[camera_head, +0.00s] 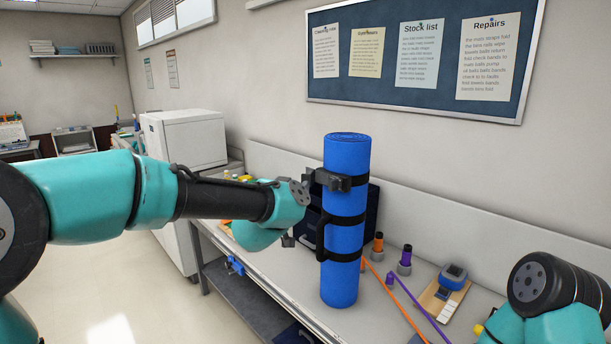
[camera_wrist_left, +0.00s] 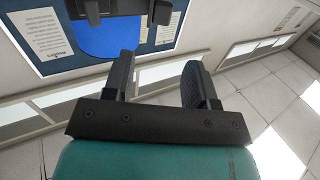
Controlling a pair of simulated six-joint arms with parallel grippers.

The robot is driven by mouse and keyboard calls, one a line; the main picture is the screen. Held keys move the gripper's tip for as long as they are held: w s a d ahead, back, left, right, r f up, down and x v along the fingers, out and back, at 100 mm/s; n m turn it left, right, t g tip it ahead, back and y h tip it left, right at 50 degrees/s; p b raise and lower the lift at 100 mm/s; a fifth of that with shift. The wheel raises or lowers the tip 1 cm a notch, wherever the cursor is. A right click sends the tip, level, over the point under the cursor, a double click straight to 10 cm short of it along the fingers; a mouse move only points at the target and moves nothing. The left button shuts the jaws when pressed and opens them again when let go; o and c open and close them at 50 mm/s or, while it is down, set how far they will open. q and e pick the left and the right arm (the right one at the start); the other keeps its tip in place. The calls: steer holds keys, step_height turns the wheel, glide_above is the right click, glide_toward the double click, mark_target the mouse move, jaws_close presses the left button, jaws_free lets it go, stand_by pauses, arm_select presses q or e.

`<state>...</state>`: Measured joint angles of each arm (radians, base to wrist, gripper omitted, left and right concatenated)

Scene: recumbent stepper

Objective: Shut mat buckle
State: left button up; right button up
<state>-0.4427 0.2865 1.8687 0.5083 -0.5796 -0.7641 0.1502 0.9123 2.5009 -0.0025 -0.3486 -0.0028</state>
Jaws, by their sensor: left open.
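A rolled blue mat (camera_head: 345,225) stands upright on the bench, with black straps (camera_head: 345,215) around it and a black carry handle on its left side. A dark grey buckle (camera_head: 333,181) sits on the upper strap, facing my left arm. In the left wrist view, dark blocky buckle parts (camera_wrist_left: 160,12) cross the top edge, in front of the blue mat end (camera_wrist_left: 105,38); I cannot tell whether they are latched. My left gripper (camera_wrist_left: 160,66) is open and empty, just short of the buckle. My right arm shows at the lower right, but its gripper is out of view.
The grey bench (camera_head: 292,288) runs along the wall. A dark blue case (camera_head: 372,205) stands behind the mat.

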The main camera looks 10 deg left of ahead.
mark_target(308, 175)
arm_select(q)
steer(key=w, duration=0.3)
steer(key=w+d, duration=0.1)
steer(key=w, duration=0.3)
steer(key=w+d, duration=0.1)
steer(key=w, duration=0.2)
steer(key=shift+w, duration=0.15)
steer(key=shift+c, duration=0.4)
steer(key=c, duration=0.7)
steer(key=shift+c, duration=0.2)
steer(key=shift+r+n+y, duration=0.1)
steer(key=shift+n+y, duration=0.2)
steer(key=shift+y, duration=0.2)
steer(key=shift+s+d+n+y, duration=0.15)
steer(key=shift+d+n+y, duration=0.1)
steer(key=shift+n+y, duration=0.55)
steer(key=shift+s+d+n+y, duration=0.2)
steer(key=shift+n+y, duration=0.2)
steer(key=shift+y, duration=0.7)
steer(key=o, duration=0.8)
